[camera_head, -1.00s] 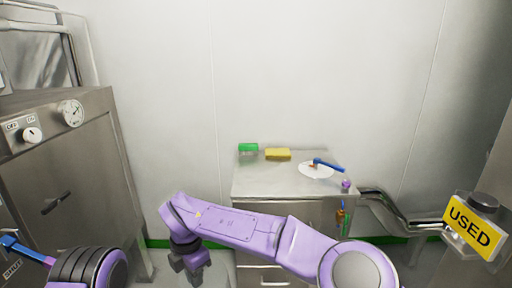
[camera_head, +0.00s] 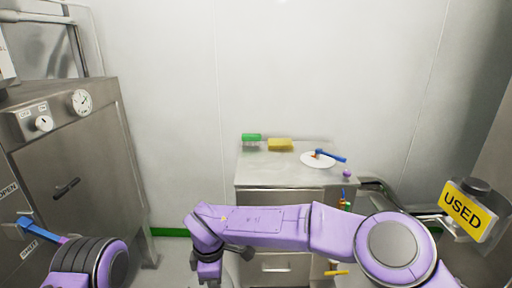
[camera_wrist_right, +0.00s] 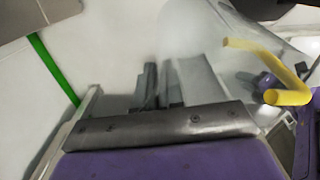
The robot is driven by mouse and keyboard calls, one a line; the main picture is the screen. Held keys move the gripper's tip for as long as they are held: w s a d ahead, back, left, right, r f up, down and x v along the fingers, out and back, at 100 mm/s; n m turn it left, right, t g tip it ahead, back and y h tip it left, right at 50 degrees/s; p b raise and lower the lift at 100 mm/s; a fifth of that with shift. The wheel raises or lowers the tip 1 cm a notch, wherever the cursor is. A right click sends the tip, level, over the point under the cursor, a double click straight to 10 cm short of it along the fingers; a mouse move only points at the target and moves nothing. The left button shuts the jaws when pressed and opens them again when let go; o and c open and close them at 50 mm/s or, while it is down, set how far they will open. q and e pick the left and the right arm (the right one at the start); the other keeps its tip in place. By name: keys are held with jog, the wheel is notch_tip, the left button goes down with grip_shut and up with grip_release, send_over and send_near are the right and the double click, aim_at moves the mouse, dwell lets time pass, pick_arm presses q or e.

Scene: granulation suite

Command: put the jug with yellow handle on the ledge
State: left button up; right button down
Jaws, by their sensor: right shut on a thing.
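The jug with the yellow handle (camera_wrist_right: 280,75) shows in the right wrist view as a translucent body (camera_wrist_right: 205,35) beyond my fingers, with the bent yellow handle at right. My right gripper (camera_wrist_right: 160,85) is shut on the jug's clear wall; the exact contact is hard to make out. In the head view the right gripper (camera_head: 208,272) hangs at the lower middle, in front of the steel cabinet. A yellow piece (camera_head: 337,272), likely the handle, shows below my right arm, which hides much of the jug. I cannot tell any ledge apart from the cabinet top (camera_head: 262,175).
On the cabinet top are a green block (camera_head: 251,138), a yellow sponge (camera_head: 280,144), a white plate (camera_head: 318,160) with a blue-handled tool (camera_head: 330,155), and a small purple thing (camera_head: 347,173). A steel machine (camera_head: 75,180) stands left. A yellow USED sign (camera_head: 463,210) is at right.

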jog(key=w+d+r+m, duration=0.1)
jog(key=d+r+m, duration=0.3)
jog(key=d, duration=0.6)
jog(key=w+d+r+m, duration=0.1)
jog(key=d+r+m, duration=0.3)
jog(key=d, duration=0.6)
jog(key=w+d+r+m, duration=0.1)
jog(key=d+r+m, duration=0.3)
jog(key=d, duration=0.6)
jog(key=s+f+n, duration=0.4)
jog(key=s+f, duration=0.4)
jog(key=f, duration=0.6)
jog(key=shift+d, duration=0.15)
jog(key=shift+s, duration=0.1)
jog(key=shift+a, duration=0.2)
